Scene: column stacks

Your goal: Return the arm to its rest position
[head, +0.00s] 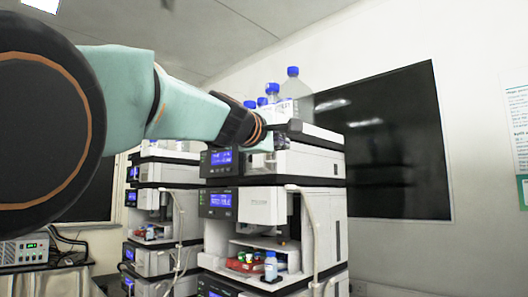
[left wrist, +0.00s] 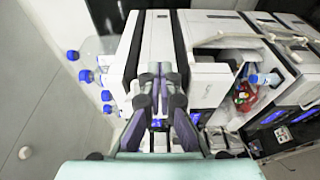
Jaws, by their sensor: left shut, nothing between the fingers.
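My left arm reaches in from the left in the head view, raised in front of the upper part of a column stack (head: 322,165). The left gripper (head: 290,127) is at its end, partly hidden by the wrist. In the left wrist view the gripper (left wrist: 160,72) has its fingers together with nothing between them. Beyond them is the white housing of the stack (left wrist: 203,82). I cannot tell whether the fingertips touch it. My right gripper is not in view.
Blue-capped bottles (head: 292,88) stand on top of the stack, close to the gripper. A small blue-capped bottle (head: 271,267) and red items stand in an open bay lower down. A second stack (head: 168,172) is behind to the left. A dark wall panel (head: 390,150) is at right.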

